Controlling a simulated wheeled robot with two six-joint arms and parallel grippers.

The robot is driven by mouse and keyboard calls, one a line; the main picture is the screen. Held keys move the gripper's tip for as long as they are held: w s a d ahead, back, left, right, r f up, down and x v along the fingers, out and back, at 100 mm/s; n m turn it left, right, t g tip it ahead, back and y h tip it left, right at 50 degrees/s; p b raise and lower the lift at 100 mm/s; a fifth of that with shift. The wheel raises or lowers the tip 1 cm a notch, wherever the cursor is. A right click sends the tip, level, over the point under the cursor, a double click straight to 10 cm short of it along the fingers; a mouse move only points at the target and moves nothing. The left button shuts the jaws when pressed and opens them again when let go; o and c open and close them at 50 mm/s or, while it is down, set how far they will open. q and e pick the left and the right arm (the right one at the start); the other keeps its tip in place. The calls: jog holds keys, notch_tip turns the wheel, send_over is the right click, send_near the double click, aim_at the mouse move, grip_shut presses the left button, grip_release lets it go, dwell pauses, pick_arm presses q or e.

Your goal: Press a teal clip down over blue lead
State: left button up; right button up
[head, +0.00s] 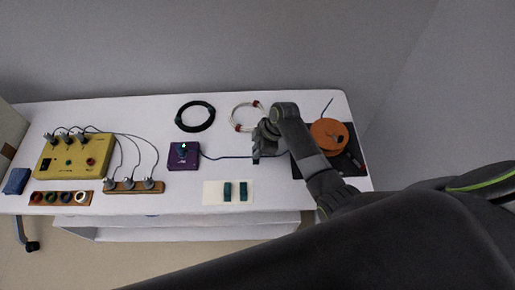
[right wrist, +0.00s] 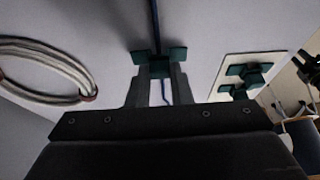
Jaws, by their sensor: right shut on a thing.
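My right gripper (head: 259,152) is low over the table in the head view, at the blue lead (head: 226,157). In the right wrist view its fingers (right wrist: 160,72) are shut on a teal clip (right wrist: 160,57). The blue lead (right wrist: 154,22) runs up from behind this clip and also shows between the fingers. The clip lines up with the lead; I cannot tell whether it is seated on it. Two more teal clips, a left one (head: 227,191) and a right one (head: 243,191), lie on a cream card (head: 212,198). My left gripper is not in view.
The lead leaves a purple box (head: 176,162) toward an orange disc (head: 322,127) on a dark mat (head: 359,142). A white coil (head: 237,124) and black coil (head: 181,119) lie behind. A yellow box (head: 69,161) with plugged cables stands left.

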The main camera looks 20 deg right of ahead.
jog(key=shift+f, duration=0.4)
dwell(1.2)
jog(key=o, duration=0.9)
jog(key=shift+r+p, duration=3.8)
jog(key=shift+p, duration=0.05)
